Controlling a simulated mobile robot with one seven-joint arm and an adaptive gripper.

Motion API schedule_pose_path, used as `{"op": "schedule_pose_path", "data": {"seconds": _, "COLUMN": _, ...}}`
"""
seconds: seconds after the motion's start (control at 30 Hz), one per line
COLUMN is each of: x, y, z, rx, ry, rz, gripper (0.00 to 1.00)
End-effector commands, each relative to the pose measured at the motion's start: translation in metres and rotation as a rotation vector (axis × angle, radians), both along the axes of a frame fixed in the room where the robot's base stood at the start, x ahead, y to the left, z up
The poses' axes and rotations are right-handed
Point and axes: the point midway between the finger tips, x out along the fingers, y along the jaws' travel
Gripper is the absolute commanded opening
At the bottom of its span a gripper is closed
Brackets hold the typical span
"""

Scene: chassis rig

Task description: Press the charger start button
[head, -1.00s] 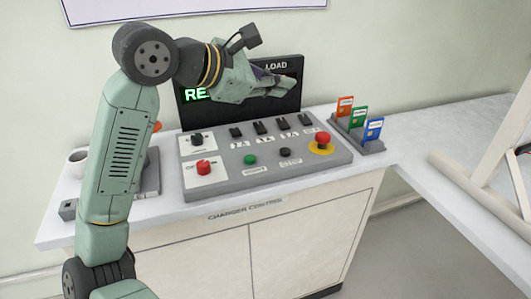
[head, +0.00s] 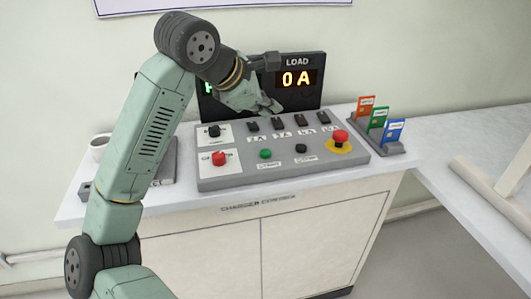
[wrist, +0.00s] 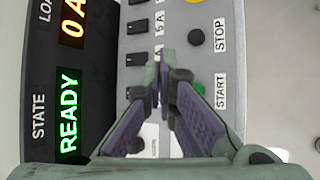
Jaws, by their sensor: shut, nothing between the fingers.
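The green start button (head: 265,154) sits on the grey charger control panel (head: 330,174), in its front row above a START label. In the wrist view a green edge of the start button (wrist: 201,88) shows beside the START label, partly hidden by my right finger. My gripper (head: 272,108) is shut and empty. It hangs above the back part of the panel, pointing down and forward, behind the start button and apart from it. In the wrist view the closed fingertips (wrist: 164,62) lie over the panel between the switch row and the front buttons.
A black stop button (head: 301,149) is right of the start button, then a red emergency button (head: 340,137). A red knob (head: 219,158) is to the left. Several black switches line the back. The display (head: 300,98) reads READY and 0 A. Coloured cards (head: 379,118) stand at right.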

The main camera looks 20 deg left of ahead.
Motion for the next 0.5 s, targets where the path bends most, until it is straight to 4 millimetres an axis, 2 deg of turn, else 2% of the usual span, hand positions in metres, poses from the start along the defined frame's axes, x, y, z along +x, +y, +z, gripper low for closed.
{"op": "schedule_pose_path", "data": {"seconds": 0.5, "x": 0.000, "y": 0.000, "z": -0.073, "rx": 0.001, "ry": 0.000, "rz": -0.001, "gripper": 0.00}}
